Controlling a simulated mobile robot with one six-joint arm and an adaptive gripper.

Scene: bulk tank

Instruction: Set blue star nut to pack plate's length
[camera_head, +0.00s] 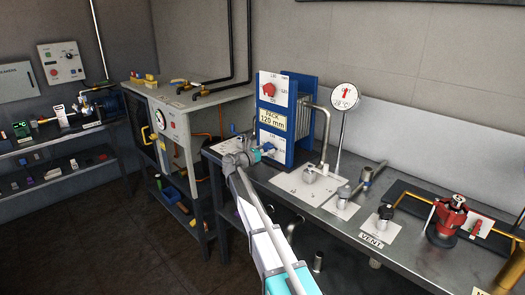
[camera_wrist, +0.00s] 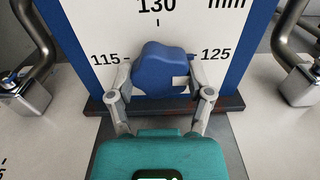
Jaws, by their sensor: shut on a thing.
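The blue star nut (camera_wrist: 160,70) sits on a white scale card (camera_wrist: 90,30) marked 115 at left, 130 at top and 125 at right, with "mm" at the top right. My gripper (camera_wrist: 157,82) is shut on the nut, one finger at each side. A small pale patch shows on the nut's lower right; I cannot tell whether it is a pointer. In the head view my gripper (camera_head: 262,153) reaches the lower front of the blue plate pack (camera_head: 307,88). The pack plate (camera_head: 272,122) reads "PACK 120 mm".
A red knob (camera_head: 269,89) on its own scale is above the pack plate. A bent pipe (camera_head: 323,125) and a round gauge (camera_head: 345,96) stand to its right. A black vent knob (camera_head: 385,212) and a red valve (camera_head: 447,218) are further right on the bench.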

